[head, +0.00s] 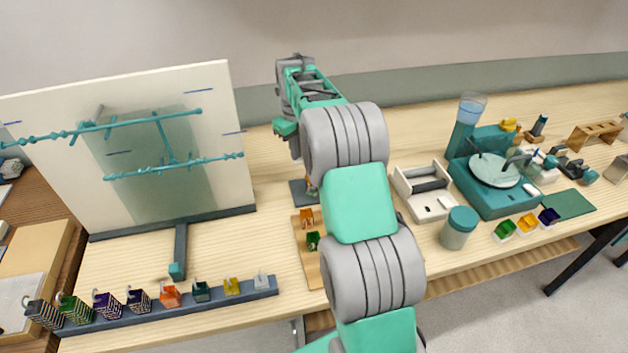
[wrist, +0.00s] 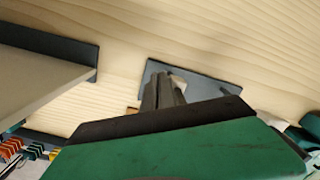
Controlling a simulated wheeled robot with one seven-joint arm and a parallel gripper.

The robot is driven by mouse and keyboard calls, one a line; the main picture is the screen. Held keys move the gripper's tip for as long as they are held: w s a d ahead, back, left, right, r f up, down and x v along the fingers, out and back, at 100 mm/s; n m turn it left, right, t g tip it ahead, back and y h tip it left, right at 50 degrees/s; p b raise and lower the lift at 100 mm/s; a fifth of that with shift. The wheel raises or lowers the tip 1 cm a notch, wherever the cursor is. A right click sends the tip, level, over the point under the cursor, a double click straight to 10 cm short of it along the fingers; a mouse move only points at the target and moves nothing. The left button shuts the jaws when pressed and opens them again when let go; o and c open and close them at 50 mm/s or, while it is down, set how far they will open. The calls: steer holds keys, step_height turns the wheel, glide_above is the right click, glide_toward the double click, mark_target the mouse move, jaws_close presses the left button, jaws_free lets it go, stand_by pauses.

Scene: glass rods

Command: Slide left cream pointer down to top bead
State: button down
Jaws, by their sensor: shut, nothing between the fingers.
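My gripper (wrist: 166,88) shows in the wrist view with its dark fingers together and nothing between them. It is over or just in front of a dark grey plate (wrist: 215,86) on the wooden table. A small pale shape (wrist: 178,72) is partly visible beside the fingertips; I cannot tell what it is. In the head view the dark plate (head: 300,197) shows left of my arm, which hides most of it and the gripper. I cannot make out the left cream pointer or the top bead in either view.
A white panel (head: 60,190) with teal beaded rods stands at the left. A rack (head: 215,299) of coloured blocks lies in front of it. A cream tray (head: 436,209), a lidded jar (head: 458,228) and a teal turntable machine (head: 495,198) stand right of my arm.

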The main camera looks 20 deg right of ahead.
steer(key=shift+g, duration=0.6)
steer(key=f, duration=0.1)
steer(key=s+f, duration=0.1)
steer(key=f, duration=0.1)
steer(key=s+f, duration=0.1)
steer(key=f, duration=0.1)
steer(key=shift+s+a+f, duration=0.2)
steer(key=shift+a+f, duration=0.05)
steer(key=r+p, duration=0.1)
steer(key=r, duration=0.1)
steer(key=w+r+p, duration=0.1)
steer(key=r+p, duration=0.1)
steer(key=w+r+p, duration=0.1)
steer(key=r+p, duration=0.1)
steer(key=shift+d, duration=0.15)
steer(key=r, duration=0.1)
steer(key=r+p, duration=0.1)
steer(key=r, duration=0.1)
steer(key=shift+s+r+p, duration=0.3)
steer(key=shift+p, duration=0.1)
steer(key=shift+w+d+f, duration=0.1)
steer(key=shift+w, duration=0.05)
steer(key=shift+r, duration=0.2)
